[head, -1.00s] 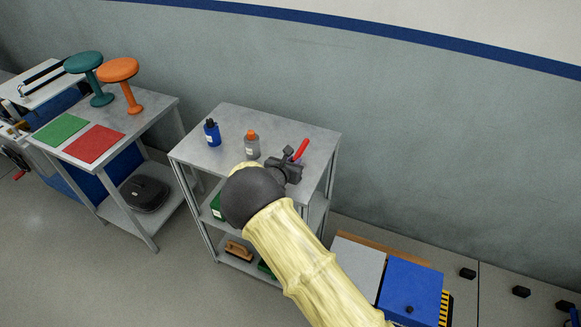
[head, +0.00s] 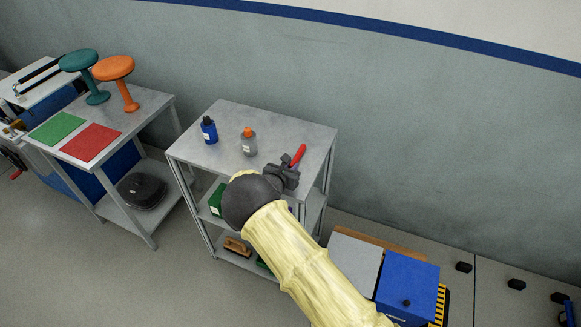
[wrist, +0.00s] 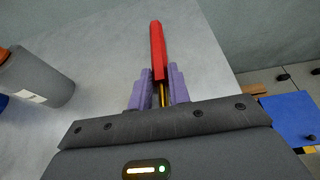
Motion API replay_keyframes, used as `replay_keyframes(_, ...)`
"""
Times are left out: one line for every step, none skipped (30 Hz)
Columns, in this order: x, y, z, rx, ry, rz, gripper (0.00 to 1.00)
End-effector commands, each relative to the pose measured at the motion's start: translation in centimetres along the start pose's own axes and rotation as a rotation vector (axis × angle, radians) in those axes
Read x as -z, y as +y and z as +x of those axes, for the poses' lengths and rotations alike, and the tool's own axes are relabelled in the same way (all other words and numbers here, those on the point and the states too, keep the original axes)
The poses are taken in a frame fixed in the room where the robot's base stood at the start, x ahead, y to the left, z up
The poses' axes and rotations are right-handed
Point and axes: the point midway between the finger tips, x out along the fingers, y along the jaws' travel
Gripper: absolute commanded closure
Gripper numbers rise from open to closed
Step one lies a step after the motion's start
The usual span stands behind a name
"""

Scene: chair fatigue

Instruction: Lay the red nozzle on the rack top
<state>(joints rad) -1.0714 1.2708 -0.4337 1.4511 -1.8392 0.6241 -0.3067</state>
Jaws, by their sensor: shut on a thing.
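The red nozzle (head: 299,154) is a thin red piece held in my gripper (head: 290,165), over the right part of the rack top. In the wrist view the nozzle (wrist: 158,50) points away from me between the purple fingers of my gripper (wrist: 159,88), which are shut on its near end. The rack top (head: 233,116) is a grey surface; in the wrist view the rack top (wrist: 110,45) lies beneath the nozzle. I cannot tell whether the nozzle touches it.
A blue bottle (head: 209,130) and a grey bottle with an orange cap (head: 249,143) stand on the rack top, left of my gripper. The back of the top is clear. A table with two stools (head: 115,68) stands left; a blue box (head: 407,287) sits lower right.

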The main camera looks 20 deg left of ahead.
Motion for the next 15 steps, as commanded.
replay_keyframes(0.27,0.06,0.07,-0.001,0.0,0.0,1.0)
replay_keyframes(0.15,0.07,0.0,-0.001,0.0,0.0,0.76)
replay_keyframes(0.14,0.08,-0.02,-0.001,0.0,-0.001,0.68)
replay_keyframes(0.14,0.09,-0.03,-0.001,0.0,-0.001,0.62)
replay_keyframes(0.14,0.09,-0.03,-0.001,0.0,-0.001,0.6)
replay_keyframes(0.14,0.1,-0.03,-0.002,0.0,-0.001,0.6)
replay_keyframes(0.14,0.09,-0.03,-0.001,0.0,-0.001,0.6)
replay_keyframes(0.14,0.09,-0.03,-0.001,0.0,-0.001,0.6)
replay_keyframes(0.13,0.08,-0.03,-0.001,0.0,-0.001,0.6)
replay_keyframes(0.13,0.08,-0.03,-0.001,0.0,-0.001,0.6)
replay_keyframes(0.13,0.07,-0.02,-0.001,0.0,-0.001,0.6)
replay_keyframes(0.11,0.07,-0.02,-0.001,0.0,-0.001,0.6)
replay_keyframes(0.08,0.06,-0.03,-0.001,0.0,-0.001,0.6)
replay_keyframes(0.02,0.06,-0.05,-0.001,0.0,-0.001,0.6)
replay_keyframes(-0.1,0.05,-0.09,-0.001,0.0,-0.001,0.6)
